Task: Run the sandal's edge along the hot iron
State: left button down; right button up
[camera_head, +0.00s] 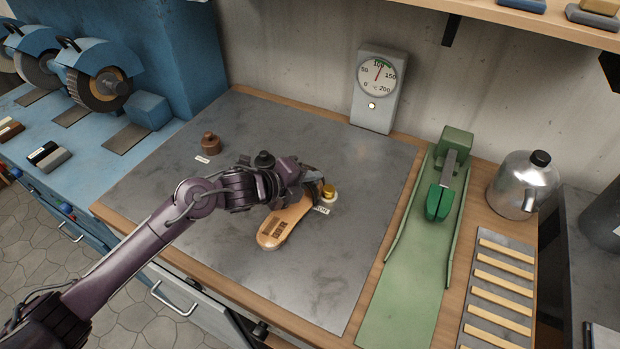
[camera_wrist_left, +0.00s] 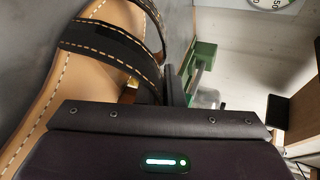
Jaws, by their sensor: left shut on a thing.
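The sandal (camera_head: 282,226) has a tan sole with light stitching and dark straps. It lies or hovers just over the grey bench plate; I cannot tell which. My left gripper (camera_head: 312,183) is shut on it at the strap end, and my gripper hides part of that end. In the left wrist view the sandal (camera_wrist_left: 75,75) fills the left side, with its straps near the jaws. What looks like the hot iron (camera_head: 439,202), with a green grip and a grey metal part, sits at a green block (camera_head: 457,146) on the right. My right gripper is not in view.
A brass knob-like piece (camera_head: 328,191) stands close beside the sandal, and a brown one (camera_head: 210,143) stands further left. A temperature dial (camera_head: 378,76) stands at the back. A metal jug (camera_head: 522,186) and a slatted rack (camera_head: 499,290) are at right. The grey plate (camera_head: 340,265) is largely clear.

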aim_at(313, 170)
pick_arm(q)
jog(key=shift+w+d+r, duration=0.1)
jog(key=shift+w+d, duration=0.05)
jog(key=shift+w, duration=0.05)
dwell(0.4)
jog(key=shift+w+d+b, duration=0.15)
jog(key=shift+w+b, duration=0.2)
jog(key=shift+w, duration=0.25)
jog(key=shift+w+d, duration=0.1)
jog(key=shift+w, duration=0.1)
dwell(0.6)
jog(key=shift+w+d+b, duration=0.25)
jog(key=shift+w+b, duration=0.15)
jog(key=shift+w, duration=0.2)
jog(key=shift+w+a, duration=0.15)
jog(key=shift+a, duration=0.25)
dwell(0.7)
jog(key=shift+d, duration=0.3)
dwell(1.1)
jog(key=shift+d+b, duration=0.1)
jog(key=shift+b, duration=0.25)
jog(key=shift+w+d+b, duration=0.3)
jog(key=shift+w+d, duration=0.05)
jog(key=shift+w, duration=0.2)
